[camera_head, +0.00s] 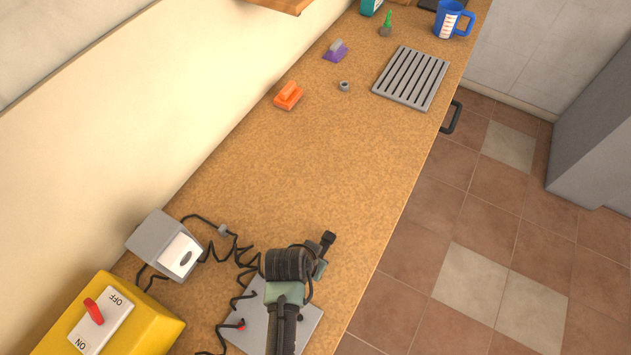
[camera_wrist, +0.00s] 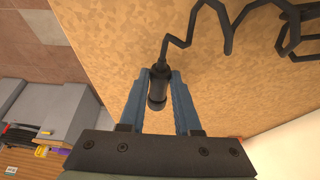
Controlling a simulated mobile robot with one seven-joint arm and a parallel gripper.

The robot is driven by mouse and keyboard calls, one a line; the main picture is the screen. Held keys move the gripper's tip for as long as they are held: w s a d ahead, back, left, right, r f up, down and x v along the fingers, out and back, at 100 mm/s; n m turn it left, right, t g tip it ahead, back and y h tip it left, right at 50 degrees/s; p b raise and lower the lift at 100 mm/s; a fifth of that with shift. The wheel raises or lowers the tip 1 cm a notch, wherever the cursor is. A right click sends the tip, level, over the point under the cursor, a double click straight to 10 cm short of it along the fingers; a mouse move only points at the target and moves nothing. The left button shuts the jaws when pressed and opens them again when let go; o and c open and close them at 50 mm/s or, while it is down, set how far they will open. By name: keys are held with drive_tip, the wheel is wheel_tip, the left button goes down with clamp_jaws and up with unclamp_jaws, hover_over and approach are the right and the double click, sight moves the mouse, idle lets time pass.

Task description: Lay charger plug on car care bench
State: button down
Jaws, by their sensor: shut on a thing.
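My gripper (camera_wrist: 158,76) has its blue fingers shut on the charger plug (camera_wrist: 157,96), a small black cylinder with a black cable leaving its far end. In the head view my gripper (camera_head: 320,262) is over the near part of the brown bench (camera_head: 330,150), and a black end (camera_head: 328,238) shows beside it, probably the plug. The bench surface lies behind the plug in the wrist view. I cannot tell how high the plug is above it. A coiled black cable (camera_head: 243,262) runs left toward a grey charger box (camera_head: 160,235).
A yellow switch box (camera_head: 150,318) and a grey plate (camera_head: 250,330), partly hidden by my arm, are near. An orange brush (camera_head: 288,95), purple item (camera_head: 336,51), small ring (camera_head: 344,86), slotted grate (camera_head: 410,78) and blue jug (camera_head: 449,20) stand farther off. The bench middle is clear.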

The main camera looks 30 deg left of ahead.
drive_tip(key=shift+f, duration=1.05)
drive_tip(key=shift+f, duration=0.1)
drive_tip(key=shift+f, duration=0.15)
drive_tip(key=c, duration=0.6)
unclamp_jaws()
drive_tip(key=shift+r, duration=0.25)
drive_tip(key=v, duration=1.2)
